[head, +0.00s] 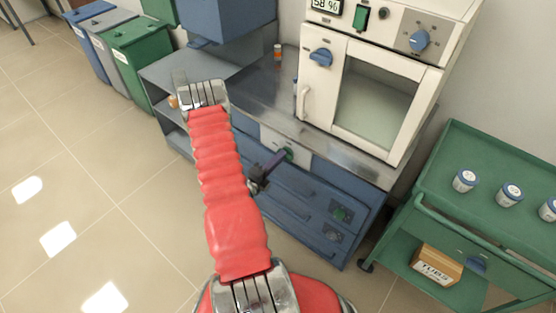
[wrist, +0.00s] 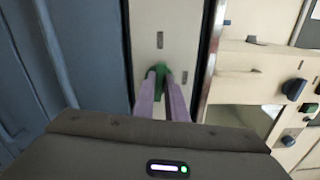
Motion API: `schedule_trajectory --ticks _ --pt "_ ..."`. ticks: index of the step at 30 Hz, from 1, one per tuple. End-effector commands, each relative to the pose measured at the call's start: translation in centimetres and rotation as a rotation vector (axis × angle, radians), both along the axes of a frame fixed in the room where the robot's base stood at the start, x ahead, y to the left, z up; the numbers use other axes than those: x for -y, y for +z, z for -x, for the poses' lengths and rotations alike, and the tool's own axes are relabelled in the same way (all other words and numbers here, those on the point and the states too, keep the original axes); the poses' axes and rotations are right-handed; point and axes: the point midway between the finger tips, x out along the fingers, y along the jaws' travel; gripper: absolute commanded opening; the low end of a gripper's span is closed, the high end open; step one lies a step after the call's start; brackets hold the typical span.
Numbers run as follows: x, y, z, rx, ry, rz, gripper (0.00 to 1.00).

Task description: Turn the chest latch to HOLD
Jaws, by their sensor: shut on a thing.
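The chest latch (wrist: 160,78) shows in the wrist view as a green handle on a pale plate (wrist: 172,20). My gripper (wrist: 161,80) has its two purple fingers shut on it, one on each side. Dark marks sit on the plate, too small to read. In the head view my gripper (head: 283,156) reaches the pale plate (head: 270,137) on the blue cabinet front under the steel counter. The latch (head: 289,154) shows there as a small green spot at the fingertips. Its exact angle is hard to tell, as the fingers cover part of it.
A cream furnace (head: 372,95) with a glass door stands on the steel counter (head: 262,100) above. A green cart (head: 480,210) with several jars stands at the right. Blue drawers (head: 320,200) lie below the plate. Bins (head: 140,50) stand at the back left. The left floor is clear.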

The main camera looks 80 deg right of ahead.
Motion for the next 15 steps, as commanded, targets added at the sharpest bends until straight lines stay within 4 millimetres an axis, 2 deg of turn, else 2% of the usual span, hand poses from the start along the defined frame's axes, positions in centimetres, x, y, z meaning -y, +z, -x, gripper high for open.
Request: schedule_trajectory --ticks 1,15 --pt "0.17 -0.1 -0.49 -0.02 0.012 -0.011 0.0" --pt "0.1 -0.27 -0.43 -0.132 0.012 -0.061 0.0"
